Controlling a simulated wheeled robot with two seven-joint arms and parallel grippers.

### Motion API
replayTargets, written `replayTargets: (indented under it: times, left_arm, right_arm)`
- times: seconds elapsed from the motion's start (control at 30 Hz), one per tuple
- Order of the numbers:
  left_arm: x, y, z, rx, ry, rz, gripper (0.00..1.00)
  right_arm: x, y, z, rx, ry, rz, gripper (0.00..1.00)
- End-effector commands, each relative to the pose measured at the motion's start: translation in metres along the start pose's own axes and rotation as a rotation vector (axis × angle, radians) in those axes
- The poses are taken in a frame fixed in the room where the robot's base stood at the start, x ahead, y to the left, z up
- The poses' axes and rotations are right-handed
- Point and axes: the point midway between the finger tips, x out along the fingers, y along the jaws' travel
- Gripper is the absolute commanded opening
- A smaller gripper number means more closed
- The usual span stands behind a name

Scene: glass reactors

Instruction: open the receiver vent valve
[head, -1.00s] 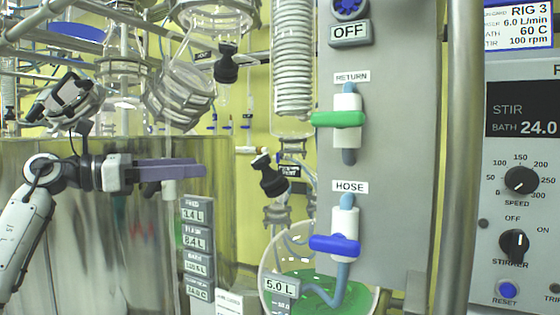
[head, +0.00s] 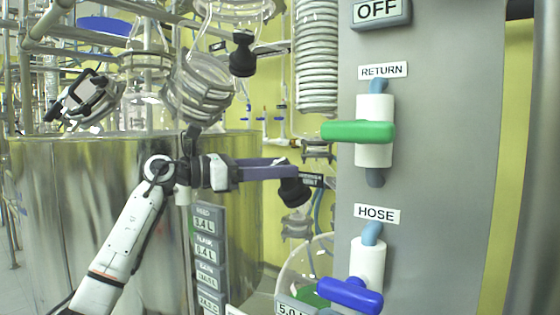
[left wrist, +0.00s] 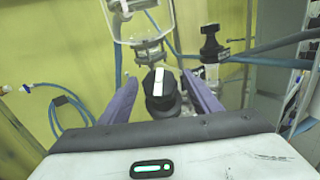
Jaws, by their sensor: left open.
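The receiver vent valve has a black knob (head: 294,191), with a dark label (head: 311,180) partly covered beside it. In the left wrist view the black knob (left wrist: 162,92) has a white stripe on its top. My left gripper (head: 283,171) reaches the knob from the left in the head view, its purple fingers overlapping the knob's upper part. In the left wrist view my left gripper (left wrist: 159,78) is open, with one finger on each side of the knob. Gaps seem to show beside the knob; contact is unclear. My right gripper is not in view.
Another black knob (head: 242,54) hangs above, near a glass vessel (head: 200,90). A grey panel (head: 450,150) with a green RETURN handle (head: 358,131) and a blue HOSE handle (head: 349,293) stands close on the right. A steel tank (head: 90,200) stands behind my left arm.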

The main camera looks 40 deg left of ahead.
Motion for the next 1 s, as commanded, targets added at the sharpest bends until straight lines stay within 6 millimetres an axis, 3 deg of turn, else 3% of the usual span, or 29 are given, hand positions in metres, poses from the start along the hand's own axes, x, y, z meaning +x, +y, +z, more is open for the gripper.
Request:
replayTargets:
  times: [0.37, 0.47, 0.63, 1.0]
  left_arm:
    - [0.0095, 0.0, -0.0005, 0.001, 0.001, 0.0, 0.57]
    - [0.0093, 0.0, -0.0005, 0.001, 0.001, 0.0, 0.46]
    - [0.0092, 0.0, -0.0006, 0.001, 0.001, 0.0, 0.17]
    - [0.0089, -0.0004, -0.0013, -0.029, 0.004, 0.049, 0.16]
  right_arm:
    - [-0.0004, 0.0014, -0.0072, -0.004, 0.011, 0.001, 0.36]
    - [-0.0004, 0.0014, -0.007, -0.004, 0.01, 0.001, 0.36]
    - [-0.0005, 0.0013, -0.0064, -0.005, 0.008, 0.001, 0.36]
    - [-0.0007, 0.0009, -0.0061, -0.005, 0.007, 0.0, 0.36]
